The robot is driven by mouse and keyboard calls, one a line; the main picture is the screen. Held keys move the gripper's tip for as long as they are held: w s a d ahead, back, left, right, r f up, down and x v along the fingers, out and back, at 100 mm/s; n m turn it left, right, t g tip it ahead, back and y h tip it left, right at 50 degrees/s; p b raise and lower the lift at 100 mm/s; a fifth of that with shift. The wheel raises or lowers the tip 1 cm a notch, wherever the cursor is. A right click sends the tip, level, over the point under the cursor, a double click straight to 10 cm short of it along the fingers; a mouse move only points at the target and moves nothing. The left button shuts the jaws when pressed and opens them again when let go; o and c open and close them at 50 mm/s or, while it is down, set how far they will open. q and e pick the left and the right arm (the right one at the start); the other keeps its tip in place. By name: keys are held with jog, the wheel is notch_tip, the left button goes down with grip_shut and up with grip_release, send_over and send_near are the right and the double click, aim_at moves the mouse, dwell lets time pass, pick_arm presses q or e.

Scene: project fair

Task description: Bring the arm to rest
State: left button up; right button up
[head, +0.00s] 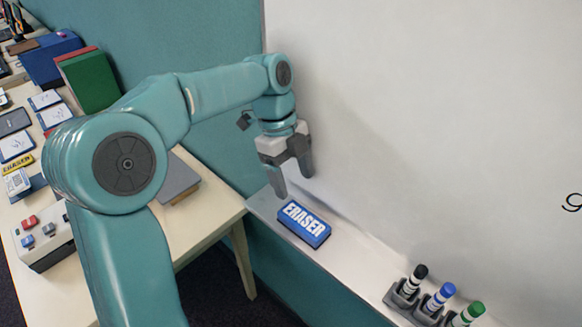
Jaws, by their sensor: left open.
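My left arm (160,115) is teal and reaches in from the lower left toward the whiteboard. Its gripper (293,183) is open and empty, with its fingers pointing down. The fingertips are just above and behind a blue eraser (303,224) marked "ERASER", which lies on the whiteboard's tray (352,262). A gap seems to show between the fingers and the eraser, though the exact height is hard to tell. My right gripper is out of view.
The whiteboard (430,120) rises behind the tray. Black, blue and green markers (438,299) stand in holders at the tray's right. A table (215,215) at left holds a green box (90,80), a grey control box (42,238) and several cards.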

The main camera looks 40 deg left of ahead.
pick_arm(q)
jog(key=shift+v, duration=1)
jog(key=shift+s+f, duration=0.1)
jog(key=shift+s, duration=0.05)
